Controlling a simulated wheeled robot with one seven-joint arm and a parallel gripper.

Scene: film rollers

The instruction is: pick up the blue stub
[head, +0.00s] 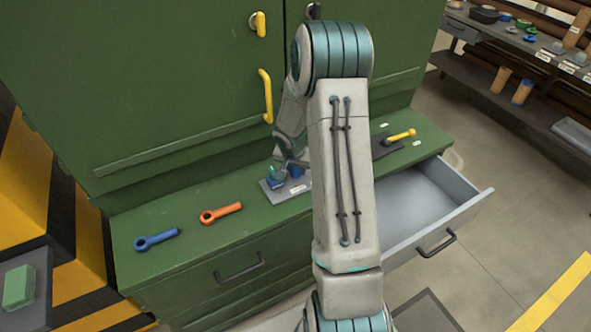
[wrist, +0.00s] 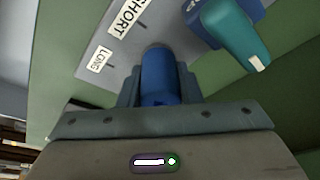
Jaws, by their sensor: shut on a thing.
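The blue stub (wrist: 157,68) is a short blue cylinder in the middle of the wrist view. It sits between the two fingers of my gripper (wrist: 158,86), which is shut on it. The stub is at a grey plate (wrist: 118,62) with labels reading SHORT and LONG; I cannot tell whether it still touches the plate. In the head view the grey plate (head: 284,193) lies on the green cabinet's ledge, with blue parts on it, and my arm hides much of the gripper.
A teal-handled blue piece (wrist: 238,35) stands close to the right of my gripper. A blue wrench (head: 156,239) and an orange wrench (head: 220,214) lie left on the green ledge (head: 190,250). A yellow-handled tool (head: 401,135) lies right. An open, empty drawer (head: 425,195) juts out.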

